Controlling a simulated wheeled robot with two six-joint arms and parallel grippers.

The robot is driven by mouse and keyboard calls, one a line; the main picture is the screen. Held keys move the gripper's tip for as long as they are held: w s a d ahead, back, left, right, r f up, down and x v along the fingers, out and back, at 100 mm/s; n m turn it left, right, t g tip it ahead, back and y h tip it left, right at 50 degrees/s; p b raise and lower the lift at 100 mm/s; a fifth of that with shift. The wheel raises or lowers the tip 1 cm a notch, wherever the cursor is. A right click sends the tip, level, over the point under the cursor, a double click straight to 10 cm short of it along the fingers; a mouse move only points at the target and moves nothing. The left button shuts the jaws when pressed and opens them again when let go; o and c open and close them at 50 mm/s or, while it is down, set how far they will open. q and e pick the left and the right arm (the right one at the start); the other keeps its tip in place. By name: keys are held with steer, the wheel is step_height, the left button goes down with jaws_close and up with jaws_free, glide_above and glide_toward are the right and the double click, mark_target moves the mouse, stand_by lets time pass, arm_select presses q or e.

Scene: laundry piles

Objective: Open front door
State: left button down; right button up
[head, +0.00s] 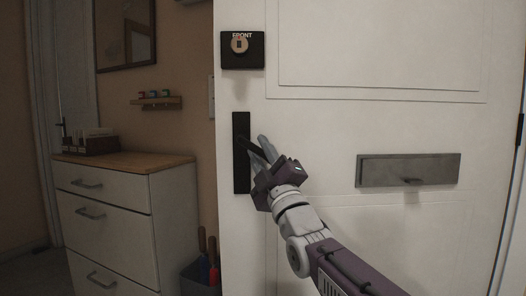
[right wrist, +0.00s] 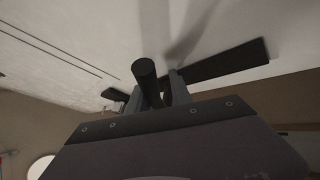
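The white front door (head: 330,120) fills the right half of the head view and looks closed. Its black handle plate (head: 241,180) is near the left edge, with a black lever (head: 250,147) reaching right. My right gripper (head: 264,150) is at the lever, fingers on either side of it. In the right wrist view the lever (right wrist: 146,76) stands between the two fingers (right wrist: 158,97), which look closed around it. The dark handle plate (right wrist: 225,65) lies behind. A black lock box marked FRONT (head: 256,58) with a round brass knob is above the handle. My left gripper is out of view.
A grey mail slot (head: 436,170) is on the door right of my gripper. A white drawer unit (head: 105,205) with a wooden top stands left of the door. A dark bin (head: 199,280) with umbrella-like handles stands between them. A small wall shelf (head: 156,102) hangs above.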

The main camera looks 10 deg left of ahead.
steer(key=shift+o, duration=0.2)
steer(key=shift+a+f, duration=0.2)
steer(key=shift+a, duration=0.05)
steer(key=shift+d, duration=0.1)
steer(key=v, duration=0.9)
steer(key=shift+r, duration=0.15)
